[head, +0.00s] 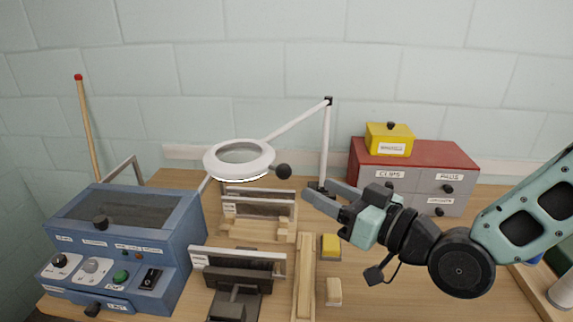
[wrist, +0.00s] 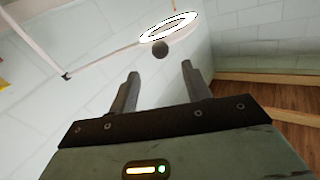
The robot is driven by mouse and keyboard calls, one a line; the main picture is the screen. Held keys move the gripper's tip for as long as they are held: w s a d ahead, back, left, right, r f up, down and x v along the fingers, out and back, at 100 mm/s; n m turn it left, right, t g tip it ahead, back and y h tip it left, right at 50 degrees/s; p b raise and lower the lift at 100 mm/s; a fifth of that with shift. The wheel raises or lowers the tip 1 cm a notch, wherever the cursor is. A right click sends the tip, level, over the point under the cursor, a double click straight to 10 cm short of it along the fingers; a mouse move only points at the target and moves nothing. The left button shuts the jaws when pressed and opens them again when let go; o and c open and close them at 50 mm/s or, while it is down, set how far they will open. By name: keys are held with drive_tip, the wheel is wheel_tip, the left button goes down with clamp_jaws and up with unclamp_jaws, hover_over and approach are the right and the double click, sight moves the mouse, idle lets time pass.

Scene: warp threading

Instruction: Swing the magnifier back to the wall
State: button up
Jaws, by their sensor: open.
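The magnifier (head: 207,158) is a white ring with a lens, on a thin white jointed arm (head: 326,140) that rises from the bench near the wall. Its ring hangs over the bench, left of the arm's post, with a dark round knob (head: 284,171) on its right side. My gripper (head: 318,194) is open and empty, to the right of the knob and a little lower, apart from it. In the wrist view the ring (wrist: 168,26) and knob (wrist: 160,50) show beyond my two open fingers (wrist: 158,75), between them and further off.
A blue control box (head: 180,235) stands at the left. Wooden frames with rails (head: 238,257) stand below the ring. A red and grey drawer cabinet (head: 425,160) with a yellow box (head: 389,140) on top stands at the right by the tiled wall. Small yellow-topped blocks (head: 331,246) lie below my gripper.

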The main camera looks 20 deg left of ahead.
sight(290, 174)
drive_tip(key=p+x, duration=0.3)
drive_tip(key=x, duration=0.6)
drive_tip(key=shift+a+r, duration=0.1)
drive_tip(key=shift+a, duration=0.05)
drive_tip(key=shift+w+a, duration=0.15)
drive_tip(key=shift+a, duration=0.25)
